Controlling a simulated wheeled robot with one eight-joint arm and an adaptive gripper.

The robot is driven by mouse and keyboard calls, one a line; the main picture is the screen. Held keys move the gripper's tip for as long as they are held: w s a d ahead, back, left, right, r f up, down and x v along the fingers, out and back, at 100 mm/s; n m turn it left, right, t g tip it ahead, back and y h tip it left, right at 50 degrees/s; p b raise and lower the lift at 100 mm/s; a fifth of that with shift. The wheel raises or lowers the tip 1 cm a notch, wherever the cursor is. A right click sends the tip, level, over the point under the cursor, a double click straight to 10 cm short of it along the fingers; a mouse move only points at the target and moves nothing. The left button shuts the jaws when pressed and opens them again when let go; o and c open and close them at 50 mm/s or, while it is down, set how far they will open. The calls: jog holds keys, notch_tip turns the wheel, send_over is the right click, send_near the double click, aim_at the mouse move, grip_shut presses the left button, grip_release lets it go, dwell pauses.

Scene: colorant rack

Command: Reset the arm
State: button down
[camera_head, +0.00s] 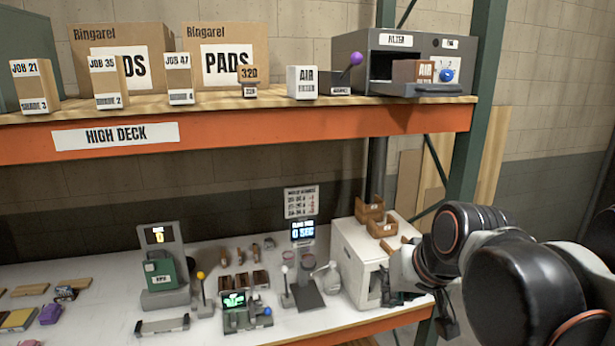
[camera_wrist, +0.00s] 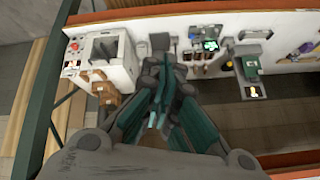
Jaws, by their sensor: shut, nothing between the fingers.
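My arm reaches in from the right in the head view, bent at its black elbow. My gripper (camera_head: 402,285) hangs in front of the white box-shaped machine at the right end of the lower bench and partly hides it. In the wrist view my gripper (camera_wrist: 163,62) is in the middle, its fingers drawn together and empty. The wrist camera looks down on the bench (camera_wrist: 210,20) past the fingers. I cannot tell whether the gripper touches the white machine (camera_head: 350,262).
An orange-edged upper shelf (camera_head: 300,128) carries boxes and a grey filter unit (camera_head: 345,50). A green upright post (camera_head: 478,110) stands by my arm. Below are a green-canister scale (camera_head: 162,270), a lever stand (camera_head: 202,295) and small brown blocks (camera_head: 240,280). The bench front is partly clear.

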jog(key=s+d+f+b, duration=0.1)
jog(key=s+f+b, duration=0.2)
jog(key=f+b, duration=0.5)
jog(key=s+d+f+h+b, duration=0.1)
jog(key=s+f+b, duration=0.3)
jog(key=f+b, duration=0.4)
jog(key=s+d+f+b, duration=0.3)
jog(key=f+b, duration=0.6)
jog(key=f, duration=0.8)
jog(key=shift+s+t+h, duration=0.3)
jog(key=shift+s+h, duration=0.1)
jog(key=shift+s, duration=0.25)
jog(key=shift+r, duration=0.15)
